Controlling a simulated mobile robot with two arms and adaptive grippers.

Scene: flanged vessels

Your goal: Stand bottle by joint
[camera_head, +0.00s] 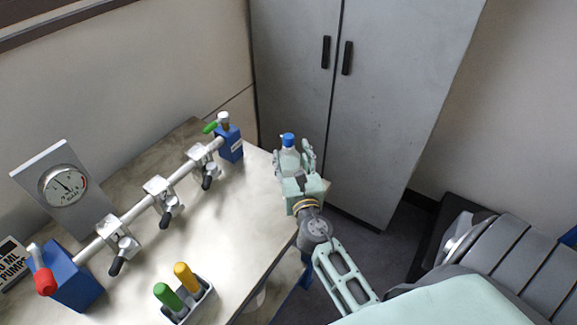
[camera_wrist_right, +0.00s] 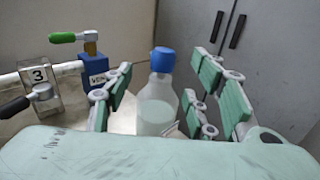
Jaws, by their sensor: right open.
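A clear bottle with a blue cap (camera_head: 289,145) stands upright at the table's far right edge. In the right wrist view the bottle (camera_wrist_right: 157,105) holds pale liquid in its lower part. My right gripper (camera_head: 293,160) is open, with its fingers on either side of the bottle; I cannot tell whether they touch it. The bottle's base is partly hidden by the gripper. A metal pipe (camera_head: 134,213) runs across the table with several clamped joints. The joint nearest the bottle (camera_head: 204,157) has a black handle; a joint marked 3 (camera_wrist_right: 40,88) shows in the right wrist view. My left gripper is out of view.
A blue block with a green-handled valve (camera_head: 229,143) ends the pipe near the bottle. A blue block with a red knob (camera_head: 68,280), a gauge (camera_head: 64,187) and a holder with green and yellow handles (camera_head: 190,301) are also on the table. A grey cabinet (camera_head: 340,110) stands behind.

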